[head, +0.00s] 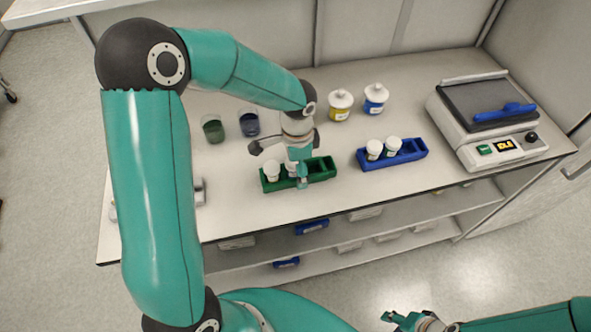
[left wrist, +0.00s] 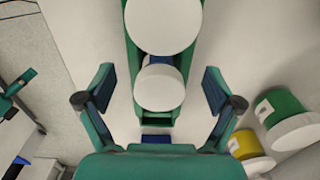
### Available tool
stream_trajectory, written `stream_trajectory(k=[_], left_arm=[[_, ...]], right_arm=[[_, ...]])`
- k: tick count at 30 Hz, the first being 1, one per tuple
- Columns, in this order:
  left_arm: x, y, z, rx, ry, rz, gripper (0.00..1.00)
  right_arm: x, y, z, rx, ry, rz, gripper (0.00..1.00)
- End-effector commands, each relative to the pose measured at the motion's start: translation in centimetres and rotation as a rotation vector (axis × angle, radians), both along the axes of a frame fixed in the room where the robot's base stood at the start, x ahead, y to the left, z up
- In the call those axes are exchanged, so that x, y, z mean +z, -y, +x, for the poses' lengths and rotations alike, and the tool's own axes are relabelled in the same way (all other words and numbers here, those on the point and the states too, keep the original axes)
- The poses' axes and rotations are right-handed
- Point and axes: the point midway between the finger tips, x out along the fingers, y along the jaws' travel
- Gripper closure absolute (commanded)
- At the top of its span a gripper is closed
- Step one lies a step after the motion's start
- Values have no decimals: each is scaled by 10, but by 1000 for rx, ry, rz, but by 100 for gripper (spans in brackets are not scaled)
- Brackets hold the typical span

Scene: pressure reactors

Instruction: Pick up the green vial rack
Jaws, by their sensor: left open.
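The green vial rack (head: 325,174) stands on the bench, left of the blue rack in the head view. It holds white-capped vials (head: 272,170) in its left part, and its right part looks empty. My left gripper (head: 301,172) is over the middle of the rack, pointing down, and covers part of it. In the left wrist view the open fingers of my left gripper (left wrist: 157,88) lie either side of the rack, apart from it. Two white caps (left wrist: 160,87) hide much of the rack there. My right gripper (head: 402,318) is low at the bottom edge, away from the bench.
A blue rack (head: 408,154) with white-capped vials stands to the right. Two lidded jars (head: 340,106) and two cups (head: 213,128) stand behind. A device with a blue item on top (head: 490,120) is at the right end. The bench front is clear.

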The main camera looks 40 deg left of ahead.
Motion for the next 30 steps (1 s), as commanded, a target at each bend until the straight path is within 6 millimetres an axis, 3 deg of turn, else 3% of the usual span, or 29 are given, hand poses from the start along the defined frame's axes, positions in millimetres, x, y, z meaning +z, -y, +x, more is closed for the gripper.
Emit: stream_trajectory(k=[3, 11, 23, 30], left_arm=[[-11, 0, 0, -2, -1, 0, 8], [-13, 0, 0, -1, 1, 0, 10], [-12, 1, 0, -2, 1, 0, 77], [-12, 0, 1, -2, 3, 0, 78]], right_arm=[[1, 0, 0, 0, 0, 0, 60], [1, 0, 0, 0, 0, 0, 60], [1, 0, 0, 0, 0, 0, 60], [1, 0, 0, 0, 0, 0, 60]])
